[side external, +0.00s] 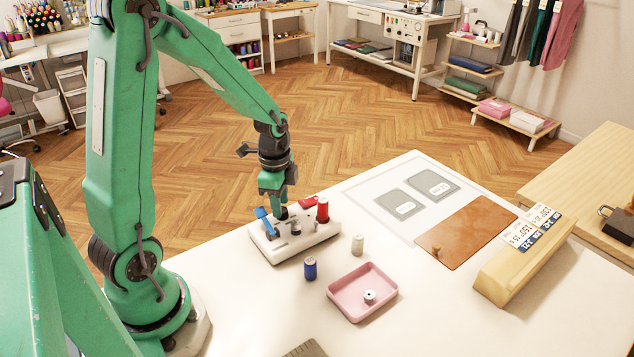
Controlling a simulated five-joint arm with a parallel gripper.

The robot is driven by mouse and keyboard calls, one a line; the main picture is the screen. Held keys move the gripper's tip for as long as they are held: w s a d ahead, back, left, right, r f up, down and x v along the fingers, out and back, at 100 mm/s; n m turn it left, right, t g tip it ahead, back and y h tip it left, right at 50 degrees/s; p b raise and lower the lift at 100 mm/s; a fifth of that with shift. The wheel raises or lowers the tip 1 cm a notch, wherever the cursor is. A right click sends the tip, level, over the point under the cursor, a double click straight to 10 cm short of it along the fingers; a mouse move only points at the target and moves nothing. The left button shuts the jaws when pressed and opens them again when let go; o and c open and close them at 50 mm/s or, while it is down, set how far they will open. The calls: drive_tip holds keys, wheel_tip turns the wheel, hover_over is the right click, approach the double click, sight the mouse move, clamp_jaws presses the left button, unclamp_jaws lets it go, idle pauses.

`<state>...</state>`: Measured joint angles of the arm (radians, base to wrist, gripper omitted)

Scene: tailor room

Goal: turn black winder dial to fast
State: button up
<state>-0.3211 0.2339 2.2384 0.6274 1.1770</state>
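The winder (272,254) is a low white block near the table's left edge in the side external view. It carries a blue lever (264,220), a red thread spool (322,211) and a small flat red part (308,201). A small dark knob (295,227), perhaps the black dial, shows on its top. Its setting and any label are too small to read. My gripper (283,213) points down over the winder, between the blue lever and the dark knob. Its fingertips are small and partly hidden, so I cannot tell if they are open or touching anything.
A blue spool (310,268) and a pale spool (357,244) stand in front of the winder. A pink tray (345,303) holds a white spool. A brown board (466,235), two grey cards and a wooden block (512,268) lie to the right. The white table between them is clear.

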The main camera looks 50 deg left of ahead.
drive_tip(key=shift+s+r, duration=0.15)
drive_tip(key=shift+r, duration=2.9)
drive_tip(key=shift+d+r, duration=0.3)
drive_tip(key=shift+r, duration=0.05)
drive_tip(key=s+d+r+n+t, duration=0.5)
drive_tip(key=s+d+r+n, duration=0.4)
drive_tip(key=s+d+r, duration=0.1)
drive_tip(key=shift+s+d+r+n, duration=0.2)
drive_tip(key=shift+r+n, duration=0.2)
drive_tip(key=shift+r, duration=0.4)
